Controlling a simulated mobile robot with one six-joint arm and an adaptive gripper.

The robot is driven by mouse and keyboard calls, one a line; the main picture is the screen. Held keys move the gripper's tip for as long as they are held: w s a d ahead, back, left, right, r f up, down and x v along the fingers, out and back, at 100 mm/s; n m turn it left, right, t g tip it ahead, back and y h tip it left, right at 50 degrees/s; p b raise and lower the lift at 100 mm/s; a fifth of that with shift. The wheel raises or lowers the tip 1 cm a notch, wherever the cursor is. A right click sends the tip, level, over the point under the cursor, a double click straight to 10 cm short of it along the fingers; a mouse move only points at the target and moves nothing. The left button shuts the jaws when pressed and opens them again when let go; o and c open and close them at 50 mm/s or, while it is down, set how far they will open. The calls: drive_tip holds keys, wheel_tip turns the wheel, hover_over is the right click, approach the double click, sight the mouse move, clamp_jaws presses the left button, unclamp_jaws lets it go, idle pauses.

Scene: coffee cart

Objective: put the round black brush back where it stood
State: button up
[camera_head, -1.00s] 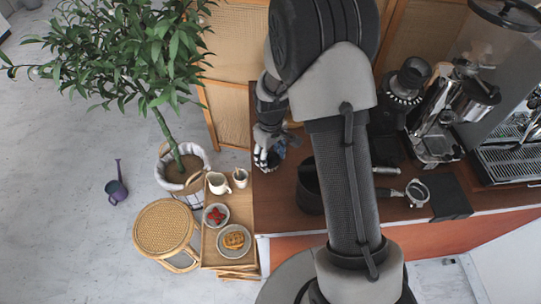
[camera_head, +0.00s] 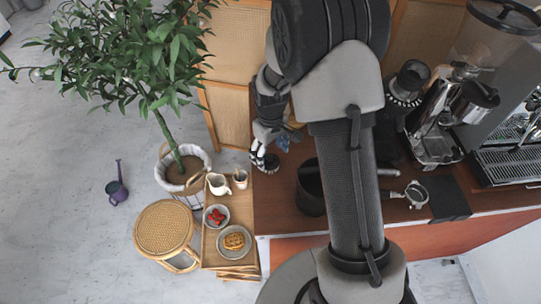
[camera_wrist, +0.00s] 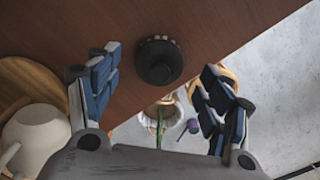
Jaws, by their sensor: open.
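The round black brush (camera_wrist: 160,60) is on the brown counter in the wrist view, seen from above, with pale bristle tufts showing along its upper rim. It sits near the counter's edge, between and beyond my gripper's spread fingers (camera_wrist: 161,75). The fingers are open, with blue-grey pads, and a gap shows on both sides of the brush. In the head view my gripper (camera_head: 274,142) is over the left end of the counter, and the dark brush (camera_head: 271,164) shows just below it, partly hidden.
A wooden board (camera_wrist: 22,82) and a white jug (camera_wrist: 36,138) are left in the wrist view. A black bin (camera_head: 310,188), portafilter (camera_head: 417,193) and espresso machine (camera_head: 510,160) are to the right. A tray (camera_head: 211,253) with cups and plates stands beside the counter's left edge.

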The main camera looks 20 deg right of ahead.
wheel_tip(320, 180, up, 9)
drive_tip(key=p, duration=0.2)
wheel_tip(320, 180, up, 6)
drive_tip(key=r, duration=0.1)
hover_over(271, 157)
drive_tip(key=s, duration=0.2)
drive_tip(key=s+r+m+t, duration=0.2)
drive_tip(key=s+r, duration=0.4)
drive_tip(key=s, duration=0.5)
drive_tip(key=s+r+m+t, duration=0.2)
drive_tip(key=s+r, duration=0.4)
drive_tip(key=s, duration=0.5)
drive_tip(key=shift+s+r+m+t, duration=0.2)
drive_tip(key=shift+s+m+t, duration=0.15)
drive_tip(key=shift+m, duration=0.35)
drive_tip(key=shift+a, duration=0.1)
wheel_tip(271, 157, down, 4)
drive_tip(key=b, duration=0.4)
drive_tip(key=shift+f+b, duration=0.2)
drive_tip(key=shift+b, duration=0.1)
